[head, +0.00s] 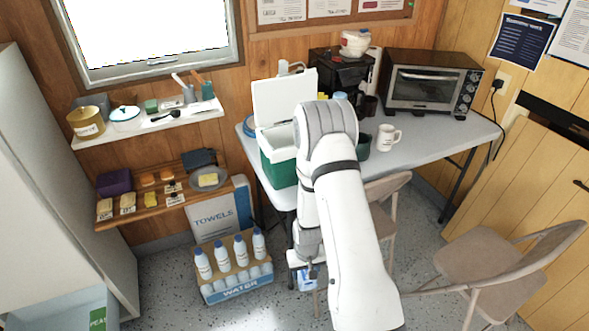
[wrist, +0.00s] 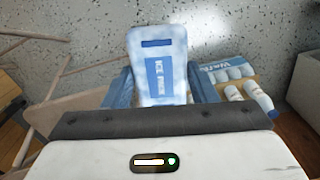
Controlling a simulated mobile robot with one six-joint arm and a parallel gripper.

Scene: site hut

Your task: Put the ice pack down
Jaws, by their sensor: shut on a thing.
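The ice pack (wrist: 158,65) is a pale blue-white slab with a blue label, in the wrist view's upper middle. My gripper (wrist: 161,84) is shut on it, one blue-grey finger at each side. It is held above the speckled floor. In the head view, a small part of the ice pack (head: 308,279) shows below my gripper (head: 305,264), low in front of the table; my arm hides much there.
A green and white cooler (head: 277,170) stands lid-up on the table (head: 431,134), partly behind my arm. A water bottle crate (head: 236,289) is on the floor to the left. Folding chairs (head: 492,262) stand right. A wall shelf (head: 150,130) and lower shelf (head: 165,205) hold items.

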